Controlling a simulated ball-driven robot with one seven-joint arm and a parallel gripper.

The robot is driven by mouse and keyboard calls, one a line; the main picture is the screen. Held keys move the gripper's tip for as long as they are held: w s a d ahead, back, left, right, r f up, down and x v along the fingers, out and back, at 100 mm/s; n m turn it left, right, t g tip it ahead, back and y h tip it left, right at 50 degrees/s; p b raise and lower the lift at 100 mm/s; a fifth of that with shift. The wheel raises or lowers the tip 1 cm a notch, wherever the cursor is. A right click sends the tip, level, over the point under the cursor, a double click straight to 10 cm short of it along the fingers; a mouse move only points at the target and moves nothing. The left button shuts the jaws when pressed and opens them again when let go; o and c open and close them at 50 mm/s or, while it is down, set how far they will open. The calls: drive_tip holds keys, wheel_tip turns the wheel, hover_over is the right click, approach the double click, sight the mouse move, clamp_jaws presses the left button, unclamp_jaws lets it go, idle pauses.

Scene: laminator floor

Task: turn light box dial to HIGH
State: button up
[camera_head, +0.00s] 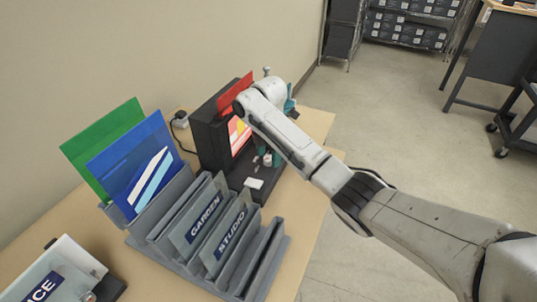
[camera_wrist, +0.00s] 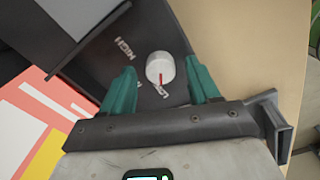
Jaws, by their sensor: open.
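The light box (camera_head: 212,140) is a dark box with a bright red, pink and yellow panel, standing on the table against the wall. Its dial (camera_wrist: 160,66) is a round white knob with a red pointer line, on a dark face in the wrist view. The pointer is on the side toward the partly legible LOW label (camera_wrist: 161,90). The HIGH label (camera_wrist: 124,48) is up and left of the dial. My gripper (camera_wrist: 161,68) is open, with one teal finger on each side of the dial and visible gaps. In the head view my arm hides part of the box.
A grey slotted rack (camera_head: 190,262) holds green, blue, GARDEN and STUDIO panels left of my arm. The table's right edge borders open floor (camera_head: 390,130).

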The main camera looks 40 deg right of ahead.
drive_tip(key=shift+f, duration=0.25)
drive_tip(key=c, duration=1)
drive_tip(key=shift+c, duration=0.2)
